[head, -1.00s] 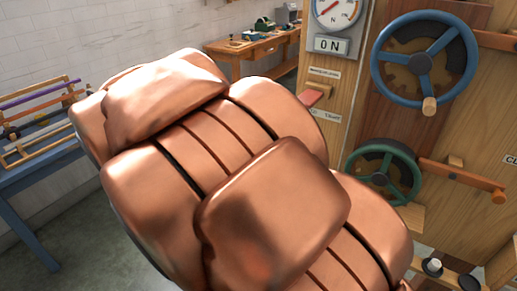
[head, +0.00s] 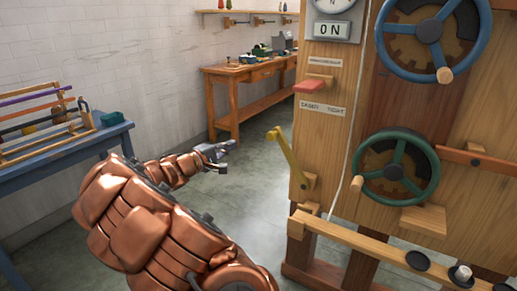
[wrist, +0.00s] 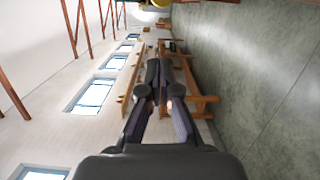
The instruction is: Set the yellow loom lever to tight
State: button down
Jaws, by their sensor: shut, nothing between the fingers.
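The yellow loom lever (head: 287,157) stands on the left side of the wooden machine in the head view. It slants up and left from its pivot, with its knob end free in the air. A label (head: 322,110) above it seems to read "EASED" at left and "TIGHT" at right. My gripper (head: 222,153) is shut and empty, left of the lever and apart from it. In the wrist view my gripper (wrist: 160,85) also shows its fingers together with nothing held. A yellow piece at that view's top edge is cut off; I cannot tell if it is the lever.
A red lever (head: 309,86) sits above the label. A blue wheel (head: 430,30) and a green wheel (head: 394,172) are on the panel at right. A blue table (head: 62,148) with skeins stands left, a wooden workbench (head: 235,78) behind. Floor between is open.

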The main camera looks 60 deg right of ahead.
jog(key=shift+w+d+f+n+t, duration=0.2)
jog(key=shift+w+f+n+t, duration=0.15)
jog(key=shift+w, duration=0.25)
jog(key=shift+f, duration=0.1)
jog(key=s+d+b, duration=0.1)
jog(key=s+d, duration=0.4)
jog(key=d, duration=0.5)
jog(key=shift+d+r, duration=0.25)
jog(key=shift+r, duration=0.05)
jog(key=shift+s+b, duration=0.15)
jog(key=shift+b, duration=0.2)
